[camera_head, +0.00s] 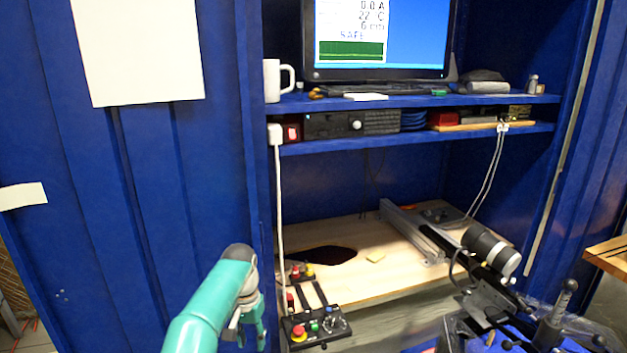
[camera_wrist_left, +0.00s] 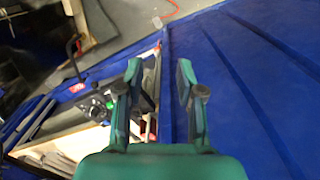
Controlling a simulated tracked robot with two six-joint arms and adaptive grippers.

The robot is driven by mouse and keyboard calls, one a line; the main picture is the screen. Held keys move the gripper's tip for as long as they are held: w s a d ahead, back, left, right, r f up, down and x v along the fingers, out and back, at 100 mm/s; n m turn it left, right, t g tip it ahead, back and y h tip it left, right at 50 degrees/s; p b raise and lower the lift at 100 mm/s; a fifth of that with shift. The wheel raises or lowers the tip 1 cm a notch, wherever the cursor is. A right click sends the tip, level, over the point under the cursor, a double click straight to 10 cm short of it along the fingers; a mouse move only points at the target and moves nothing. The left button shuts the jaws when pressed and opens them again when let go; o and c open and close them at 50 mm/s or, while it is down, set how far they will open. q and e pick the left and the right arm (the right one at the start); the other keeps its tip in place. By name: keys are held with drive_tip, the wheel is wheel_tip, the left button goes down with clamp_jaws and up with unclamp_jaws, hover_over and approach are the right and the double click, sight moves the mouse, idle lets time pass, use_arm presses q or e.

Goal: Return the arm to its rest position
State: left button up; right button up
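My left arm (camera_head: 208,305) is teal and rises from the bottom of the head view, left of the control box. My left gripper (camera_head: 250,325) hangs below its wrist, partly hidden by the arm. In the left wrist view the gripper (camera_wrist_left: 159,78) has its two fingers apart with nothing between them. It is in front of the blue cabinet, beside the control box (camera_head: 316,326) with red, green and yellow buttons. My right gripper does not show in either view.
A wooden board (camera_head: 370,285) lies in the cabinet's lower bay. A black cylinder with a white band (camera_head: 492,250) stands at its right. Above are shelves with a monitor (camera_head: 378,38) and a white mug (camera_head: 275,80). A blue cabinet door (camera_head: 150,170) fills the left.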

use_arm(q)
drive_tip(key=s+a+f+g+h, duration=0.2)
drive_tip(key=s+a+f+g, duration=0.1)
drive_tip(key=s+f, duration=1.2)
drive_tip(key=s+d+f+n+t, duration=0.2)
drive_tip(key=s+f, duration=0.1)
drive_tip(key=s, duration=0.7)
drive_tip(key=s+d+f+n+t+h, duration=0.1)
drive_tip(key=s+d+f+n+t, duration=0.1)
drive_tip(key=s, duration=0.8)
drive_tip(key=shift+s+d+f+n+h, duration=0.15)
drive_tip(key=shift+d+f+n+h, duration=0.15)
drive_tip(key=shift+d+f, duration=0.4)
drive_tip(key=shift+r, duration=0.1)
